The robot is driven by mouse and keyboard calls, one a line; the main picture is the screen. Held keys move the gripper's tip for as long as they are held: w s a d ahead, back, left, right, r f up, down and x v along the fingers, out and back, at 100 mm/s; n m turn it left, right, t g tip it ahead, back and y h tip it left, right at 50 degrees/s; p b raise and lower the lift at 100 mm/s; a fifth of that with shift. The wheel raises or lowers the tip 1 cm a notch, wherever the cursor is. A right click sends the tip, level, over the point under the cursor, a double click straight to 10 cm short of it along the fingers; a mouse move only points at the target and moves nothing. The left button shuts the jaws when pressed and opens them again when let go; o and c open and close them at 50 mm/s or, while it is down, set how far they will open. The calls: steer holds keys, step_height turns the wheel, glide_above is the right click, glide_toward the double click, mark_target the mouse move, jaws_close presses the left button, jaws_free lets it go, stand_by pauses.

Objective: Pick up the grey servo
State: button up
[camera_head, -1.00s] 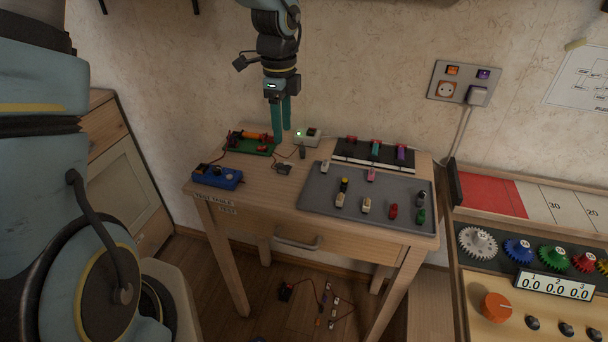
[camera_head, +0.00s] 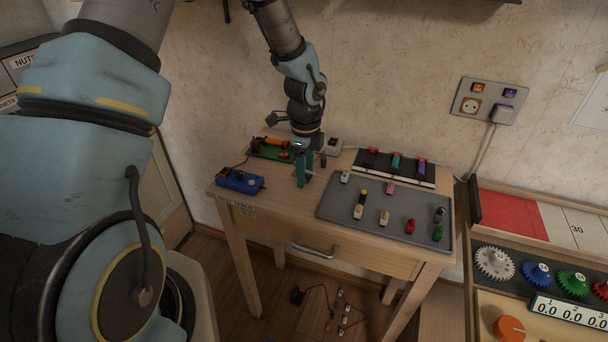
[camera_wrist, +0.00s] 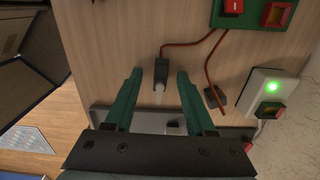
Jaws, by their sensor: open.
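The grey servo (camera_wrist: 161,69) appears to be the small dark grey block with a short pale stub and a reddish wire in the wrist view. It lies on the wooden table (camera_wrist: 95,55), in the picture between the tips of my gripper (camera_wrist: 160,76). My gripper is open, with one green finger to each side of the block; I cannot tell how far above it the tips are. In the head view my gripper (camera_head: 304,178) points down over the table's left part and hides the block.
A second dark piece (camera_wrist: 215,97) on a wire lies to the right, beside a white box (camera_wrist: 263,92) with a green light. A green board (camera_head: 272,150), a blue box (camera_head: 240,181) and a grey tray (camera_head: 338,207) of small parts surround my gripper.

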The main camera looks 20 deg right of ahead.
steer(key=shift+c, duration=0.2)
jaws_close()
stand_by(0.4)
